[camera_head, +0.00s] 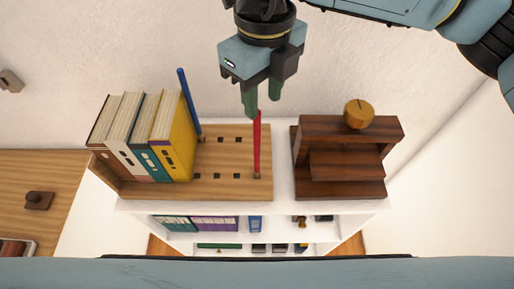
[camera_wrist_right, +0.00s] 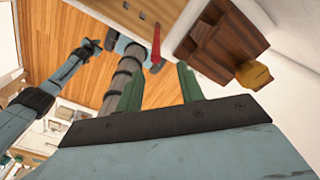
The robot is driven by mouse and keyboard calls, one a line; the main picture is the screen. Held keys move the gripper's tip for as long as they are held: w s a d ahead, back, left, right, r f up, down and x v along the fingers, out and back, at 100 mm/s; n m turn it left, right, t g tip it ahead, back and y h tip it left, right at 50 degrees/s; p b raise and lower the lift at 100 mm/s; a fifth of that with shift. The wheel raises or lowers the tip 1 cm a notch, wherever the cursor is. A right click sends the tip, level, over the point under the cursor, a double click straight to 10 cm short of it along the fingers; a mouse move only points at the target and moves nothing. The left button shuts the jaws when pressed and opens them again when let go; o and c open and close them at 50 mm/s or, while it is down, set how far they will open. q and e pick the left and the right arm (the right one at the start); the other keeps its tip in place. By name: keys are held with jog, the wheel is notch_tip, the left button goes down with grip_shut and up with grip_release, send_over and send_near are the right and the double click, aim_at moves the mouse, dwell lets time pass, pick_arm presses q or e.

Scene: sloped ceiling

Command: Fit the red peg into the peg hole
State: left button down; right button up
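The red peg (camera_head: 257,145) stands about upright on the right part of the wooden peg board (camera_head: 228,157). Its foot is at the front-right peg hole (camera_head: 257,177), with a dark edge around it; how deep it sits I cannot tell. My right gripper (camera_head: 262,103) is above and behind the peg's top, its two green fingers apart with nothing between them. In the right wrist view the red peg (camera_wrist_right: 156,45) shows beyond the open fingers (camera_wrist_right: 160,85).
A blue peg (camera_head: 188,103) stands at the back-left of the holes, beside several upright books (camera_head: 150,135). A dark wooden stepped stand (camera_head: 345,160) with a yellow round object (camera_head: 358,113) is to the right. The white shelf (camera_head: 290,208) holds the board, with a wall behind.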

aim_at(257, 128)
jog(key=f, duration=0.2)
jog(key=f+p, duration=0.1)
jog(key=f, duration=0.2)
jog(key=a+f+p, duration=0.1)
jog(key=f, duration=0.2)
jog(key=shift+w+f, duration=0.1)
jog(key=shift+w, duration=0.1)
jog(key=shift+f, duration=0.4)
jog(key=shift+c, duration=0.4)
grip_shut()
